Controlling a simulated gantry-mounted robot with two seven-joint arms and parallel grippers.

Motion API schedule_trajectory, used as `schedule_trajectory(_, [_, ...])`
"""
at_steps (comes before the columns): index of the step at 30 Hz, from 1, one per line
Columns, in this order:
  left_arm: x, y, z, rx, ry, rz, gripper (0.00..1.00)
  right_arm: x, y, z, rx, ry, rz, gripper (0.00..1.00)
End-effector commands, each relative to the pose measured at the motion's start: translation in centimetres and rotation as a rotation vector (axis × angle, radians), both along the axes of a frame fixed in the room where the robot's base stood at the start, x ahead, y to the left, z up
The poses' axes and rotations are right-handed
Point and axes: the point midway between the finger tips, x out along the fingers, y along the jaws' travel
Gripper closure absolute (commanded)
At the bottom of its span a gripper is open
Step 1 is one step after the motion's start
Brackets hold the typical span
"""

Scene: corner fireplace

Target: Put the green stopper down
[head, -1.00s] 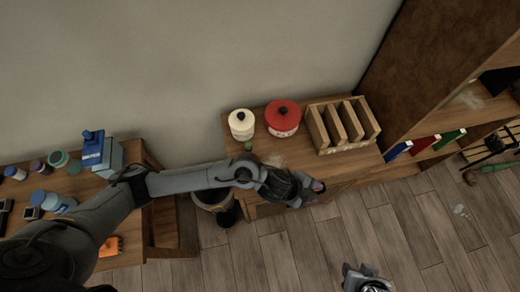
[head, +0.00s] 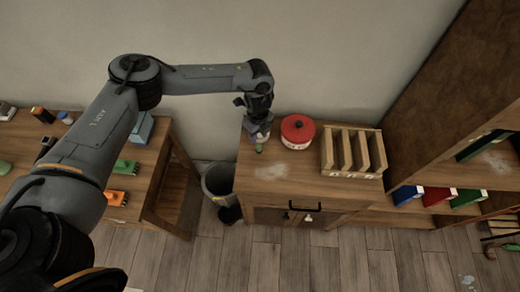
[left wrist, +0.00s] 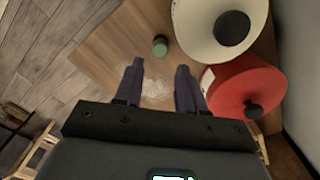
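The small green stopper (head: 259,149) stands on the wooden cabinet top (head: 290,173), near its left part. In the left wrist view the stopper (left wrist: 160,46) shows just beyond the fingertips, apart from them. My left gripper (head: 258,134) points down over the cabinet. In the left wrist view its two dark fingers (left wrist: 160,68) are spread with nothing between them. My right gripper is not in view.
A red lidded canister (head: 298,131) and a wooden rack (head: 353,152) stand to the right. A white canister (left wrist: 200,30) with a black knob is close by, hidden behind my gripper in the head view. A bin (head: 218,180) stands left of the cabinet.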

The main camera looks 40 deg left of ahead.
Motion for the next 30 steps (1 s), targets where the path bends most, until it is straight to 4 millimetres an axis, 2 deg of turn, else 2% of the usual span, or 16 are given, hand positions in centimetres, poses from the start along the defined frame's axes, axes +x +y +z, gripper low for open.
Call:
schedule_trajectory(3, [0.0, -0.1, -1.7, -0.001, 0.001, -0.001, 0.6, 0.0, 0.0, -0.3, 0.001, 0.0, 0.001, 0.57])
schedule_trajectory(13, [0.0, -0.1, -3.9, 0.0, 0.0, -0.002, 0.6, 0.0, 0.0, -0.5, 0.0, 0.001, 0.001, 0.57])
schedule_trajectory(22, [0.0, -0.2, -7.6, -0.001, -0.001, -0.003, 0.6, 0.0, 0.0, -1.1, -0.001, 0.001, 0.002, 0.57])
schedule_trajectory(30, [0.0, -0.2, -8.6, -0.002, -0.003, -0.003, 0.6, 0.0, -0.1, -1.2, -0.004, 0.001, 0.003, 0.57])
